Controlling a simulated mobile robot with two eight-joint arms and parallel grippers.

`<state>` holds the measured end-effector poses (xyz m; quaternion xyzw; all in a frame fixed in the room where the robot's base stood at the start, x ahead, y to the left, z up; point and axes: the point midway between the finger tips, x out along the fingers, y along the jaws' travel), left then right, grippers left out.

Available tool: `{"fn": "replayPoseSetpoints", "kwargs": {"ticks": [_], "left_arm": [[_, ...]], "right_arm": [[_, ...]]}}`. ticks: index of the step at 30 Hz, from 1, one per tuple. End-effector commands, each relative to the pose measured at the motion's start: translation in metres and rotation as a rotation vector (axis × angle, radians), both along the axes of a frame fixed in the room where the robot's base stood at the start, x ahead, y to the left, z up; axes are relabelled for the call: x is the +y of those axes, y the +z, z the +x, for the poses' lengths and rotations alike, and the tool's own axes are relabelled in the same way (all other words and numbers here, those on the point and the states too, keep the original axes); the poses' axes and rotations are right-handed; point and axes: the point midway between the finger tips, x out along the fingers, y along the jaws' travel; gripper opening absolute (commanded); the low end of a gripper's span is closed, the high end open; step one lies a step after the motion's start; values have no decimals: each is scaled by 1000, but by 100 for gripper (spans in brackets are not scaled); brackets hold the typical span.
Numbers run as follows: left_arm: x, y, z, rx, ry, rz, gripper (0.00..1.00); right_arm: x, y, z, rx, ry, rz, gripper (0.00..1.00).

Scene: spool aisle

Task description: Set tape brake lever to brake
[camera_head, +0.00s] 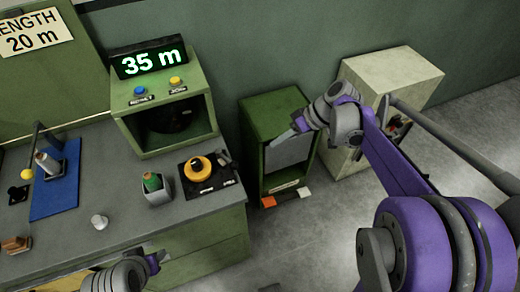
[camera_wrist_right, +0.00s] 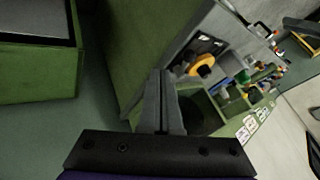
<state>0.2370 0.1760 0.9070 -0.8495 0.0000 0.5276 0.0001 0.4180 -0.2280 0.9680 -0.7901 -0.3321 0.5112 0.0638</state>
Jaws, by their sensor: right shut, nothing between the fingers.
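A black plate (camera_head: 200,190) with small white labels lies on the grey bench. It carries an orange round knob (camera_head: 198,167) and a short dark lever (camera_head: 223,157) at its back right; I cannot read the labels or tell the lever's setting. The orange knob also shows in the right wrist view (camera_wrist_right: 202,66). My right gripper (camera_head: 284,136) is shut and empty, right of the bench and in front of the green cabinet; its fingers show in the wrist view (camera_wrist_right: 162,104). My left gripper (camera_head: 152,264) is partly in view at the bench's front edge; its fingers are unclear.
A green housing (camera_head: 162,143) with a "35 m" display (camera_head: 148,59) stands behind the plate. A grey cup (camera_head: 156,192) with a green-topped item is left of the plate. A green cabinet (camera_head: 270,108) and a pale cabinet (camera_head: 388,72) stand right; grey floor (camera_head: 310,235) lies open before them.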

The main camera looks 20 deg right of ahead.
Motion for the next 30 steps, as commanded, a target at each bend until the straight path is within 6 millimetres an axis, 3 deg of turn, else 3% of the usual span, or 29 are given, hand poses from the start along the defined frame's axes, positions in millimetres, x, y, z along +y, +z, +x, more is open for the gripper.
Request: {"fn": "replayPoseSetpoints", "kwargs": {"ticks": [14, 21, 30], "left_arm": [[0, -5, -1, 2, 0, 0, 50], [0, 3, 1, -1, 0, 0, 50], [0, 3, 1, -2, 0, 0, 50]], "right_arm": [[56, -72, 24, 0, 4, -1, 0], [86, -64, 15, 0, 2, 0, 0], [93, -64, 13, 0, 0, 0, 0]]}}
